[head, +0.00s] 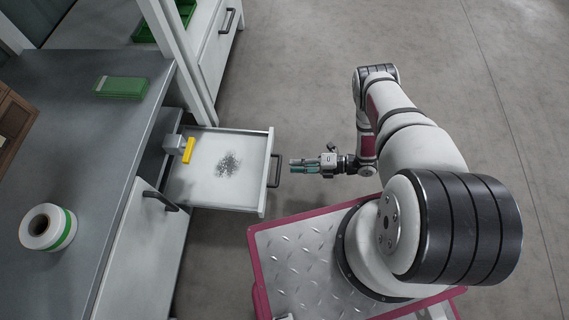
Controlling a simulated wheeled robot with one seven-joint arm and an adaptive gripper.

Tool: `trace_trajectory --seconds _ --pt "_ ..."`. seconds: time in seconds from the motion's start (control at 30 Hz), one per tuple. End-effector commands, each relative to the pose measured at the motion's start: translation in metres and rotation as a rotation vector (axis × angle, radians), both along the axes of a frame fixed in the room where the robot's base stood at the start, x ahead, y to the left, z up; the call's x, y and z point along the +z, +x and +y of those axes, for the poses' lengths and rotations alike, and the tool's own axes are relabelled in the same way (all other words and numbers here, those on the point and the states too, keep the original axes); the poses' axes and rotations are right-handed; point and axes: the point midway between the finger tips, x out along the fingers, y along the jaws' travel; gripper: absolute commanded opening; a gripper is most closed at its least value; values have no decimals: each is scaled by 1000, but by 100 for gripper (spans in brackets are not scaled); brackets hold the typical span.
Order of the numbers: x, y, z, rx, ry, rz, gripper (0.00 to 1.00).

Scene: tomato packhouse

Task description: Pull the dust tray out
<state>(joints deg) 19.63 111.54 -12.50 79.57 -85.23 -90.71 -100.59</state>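The dust tray (205,191) is a pale, shallow drawer that stands out from the bench front in the head view. A patch of dark dust (228,164) lies on its floor. Its dark bar handle (276,170) is on the tray's right-hand front panel. My gripper (292,165) is just right of the handle, pointing left at it, with a small gap between them. Its two fingers look slightly apart with nothing between them.
A yellow block (188,150) and a grey block (175,144) are at the tray's inner end. The bench top (85,165) holds a green box (120,88) and a tape roll (47,227). Floor beyond my gripper is clear.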

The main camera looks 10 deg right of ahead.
Motion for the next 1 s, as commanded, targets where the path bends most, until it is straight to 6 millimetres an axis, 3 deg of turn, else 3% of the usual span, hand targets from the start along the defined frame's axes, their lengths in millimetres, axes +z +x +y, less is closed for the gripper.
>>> trace_trajectory --seconds 0.1,0.33,1.0 --pt "5 -7 -22 -2 -1 0 21" --pt "10 -16 -45 -1 -1 -1 21" --pt "11 -16 -48 0 -2 0 21"
